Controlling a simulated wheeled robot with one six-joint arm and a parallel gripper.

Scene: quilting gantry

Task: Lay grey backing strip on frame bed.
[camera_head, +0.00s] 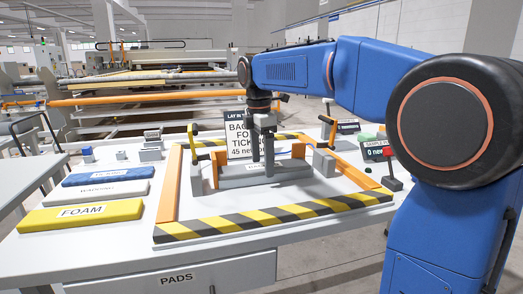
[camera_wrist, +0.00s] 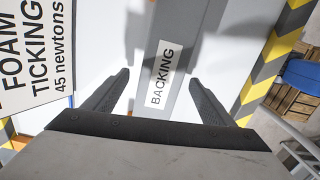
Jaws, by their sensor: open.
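The grey backing strip (camera_head: 240,183), labelled BACKING, lies flat inside the frame bed (camera_head: 285,217), which has striped yellow-black and orange edges. The strip also shows in the wrist view (camera_wrist: 183,112), running between my fingers. My gripper (camera_head: 264,157) is above the strip's middle, pointing down. In the wrist view my two dark fingers (camera_wrist: 160,76) are spread wide, one on each side of the label, with gaps between them and it. Whether the fingertips are level with the strip is hard to tell.
Left of the frame lie a blue pad (camera_head: 108,176), a white pad (camera_head: 97,192) and a yellow FOAM pad (camera_head: 80,216). A sign (camera_head: 239,139) stands behind the bed. Grey blocks (camera_head: 323,162) flank the strip. A red-knobbed lever (camera_head: 390,170) stands at right.

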